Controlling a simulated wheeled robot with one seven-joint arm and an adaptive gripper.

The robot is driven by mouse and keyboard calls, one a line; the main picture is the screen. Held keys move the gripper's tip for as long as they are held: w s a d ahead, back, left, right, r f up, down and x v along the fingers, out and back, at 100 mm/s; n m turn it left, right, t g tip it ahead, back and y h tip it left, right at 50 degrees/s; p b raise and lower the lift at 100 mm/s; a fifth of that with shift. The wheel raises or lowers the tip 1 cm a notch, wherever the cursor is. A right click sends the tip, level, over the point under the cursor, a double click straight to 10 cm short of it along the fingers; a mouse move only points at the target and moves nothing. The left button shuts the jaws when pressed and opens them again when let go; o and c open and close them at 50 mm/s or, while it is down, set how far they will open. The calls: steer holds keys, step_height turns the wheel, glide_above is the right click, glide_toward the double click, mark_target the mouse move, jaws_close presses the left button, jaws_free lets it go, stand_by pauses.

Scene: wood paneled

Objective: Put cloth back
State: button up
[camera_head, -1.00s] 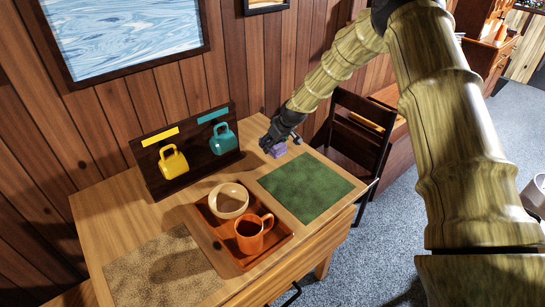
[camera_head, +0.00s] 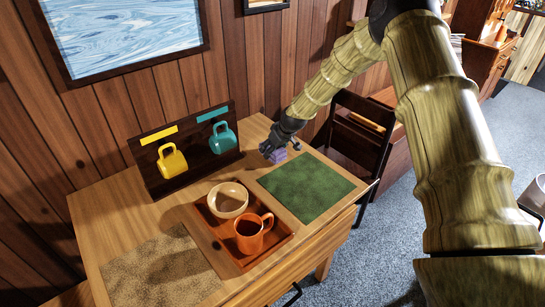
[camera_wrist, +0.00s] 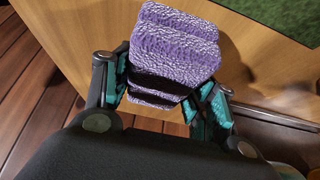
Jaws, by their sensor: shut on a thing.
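A folded purple cloth (camera_wrist: 172,50) with a dark band is held between the fingers of my gripper (camera_wrist: 160,95) in the wrist view. In the head view my gripper (camera_head: 279,148) is shut on the same cloth (camera_head: 278,156), at the far right part of the wooden table, just beyond the green mat. The cloth is small there and partly covered by the fingers. I cannot tell whether it touches the table top.
A green mat (camera_head: 311,187) lies at the table's right and a tan mat (camera_head: 160,270) at the front left. Between them an orange tray (camera_head: 278,236) holds a bowl (camera_head: 228,200) and an orange mug (camera_head: 251,236).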

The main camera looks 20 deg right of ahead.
steer(key=shift+f, duration=0.25)
stand_by(0.3)
steer(key=o, duration=1.4)
steer(key=shift+v, duration=5.95)
